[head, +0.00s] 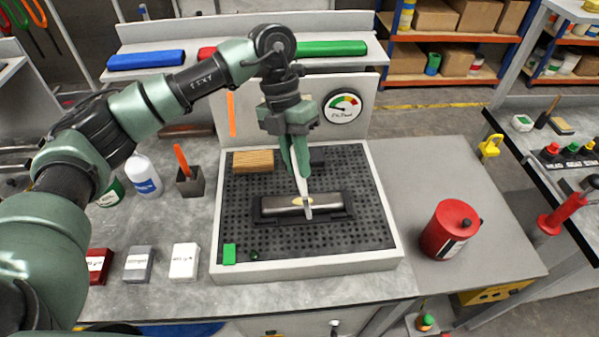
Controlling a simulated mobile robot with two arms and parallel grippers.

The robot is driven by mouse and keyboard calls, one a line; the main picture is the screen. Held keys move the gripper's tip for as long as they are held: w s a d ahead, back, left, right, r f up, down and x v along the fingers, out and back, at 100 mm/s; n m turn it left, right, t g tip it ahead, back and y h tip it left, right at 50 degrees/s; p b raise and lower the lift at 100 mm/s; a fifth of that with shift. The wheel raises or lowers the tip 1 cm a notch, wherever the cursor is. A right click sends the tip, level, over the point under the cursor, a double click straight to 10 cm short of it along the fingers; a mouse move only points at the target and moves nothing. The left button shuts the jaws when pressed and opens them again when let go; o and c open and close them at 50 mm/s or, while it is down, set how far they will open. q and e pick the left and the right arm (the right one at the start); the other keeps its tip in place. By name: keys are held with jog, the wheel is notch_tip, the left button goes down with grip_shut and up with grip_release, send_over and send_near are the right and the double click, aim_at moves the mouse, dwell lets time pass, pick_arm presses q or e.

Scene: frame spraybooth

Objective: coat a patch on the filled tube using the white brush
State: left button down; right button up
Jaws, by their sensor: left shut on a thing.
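The filled tube (327,200) is a short grey metal tube lying level in a black cradle (347,215) on the perforated booth floor. A tan filler patch (297,202) shows near its middle. My left gripper (301,176) points down above the tube, shut on the white brush (305,195). The brush hangs almost upright, and its lower end is over the tube beside the tan patch. Whether it touches the tube I cannot tell. My right gripper is not in view.
A wooden block (253,161) and a green block (229,254) lie on the perforated floor (290,240). A dial gauge (343,107) is on the back panel. A red canister (450,229) stands right of the booth. A white bottle (144,175) and a dark cup (190,184) stand left.

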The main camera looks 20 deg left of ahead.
pick_arm(q)
jog(key=r, duration=0.3)
jog(key=r+p, duration=0.1)
jog(key=shift+d+r, duration=0.2)
jog(key=shift+d, duration=0.15)
jog(key=shift+s+p+v, duration=0.25)
jog(key=shift+p+v, duration=0.45)
jog(key=shift+v, duration=0.35)
jog(key=shift+r, duration=0.25)
jog(key=shift+d, duration=0.15)
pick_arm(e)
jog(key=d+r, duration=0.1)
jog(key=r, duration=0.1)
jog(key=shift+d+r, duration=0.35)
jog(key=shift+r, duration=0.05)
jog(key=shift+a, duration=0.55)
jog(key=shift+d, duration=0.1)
